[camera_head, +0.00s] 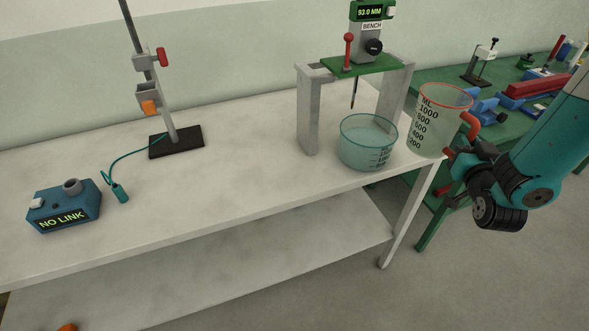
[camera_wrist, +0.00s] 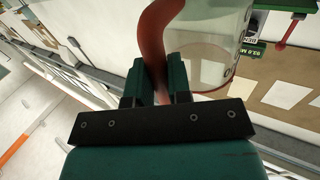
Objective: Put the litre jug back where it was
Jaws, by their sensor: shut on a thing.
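The litre jug (camera_head: 432,120) is clear, with a red rim, a red handle and black ML marks up to 1000. In the head view it is near the right end of the white bench, roughly upright. I cannot tell whether its base touches the bench edge or hangs in the air. My gripper (camera_head: 461,150) comes from the right and is shut on the jug's red handle. In the wrist view the red handle (camera_wrist: 152,45) runs between the two green fingers of my gripper (camera_wrist: 160,82), with the clear jug wall (camera_wrist: 205,50) beyond it.
A glass bowl (camera_head: 368,142) stands just left of the jug, before a grey stand (camera_head: 308,115) with a gauge reading 93.0 MM. A green bench (camera_head: 450,85) with tools lies behind right. A blue NO LINK box (camera_head: 64,207) and a clamp stand (camera_head: 176,142) are left.

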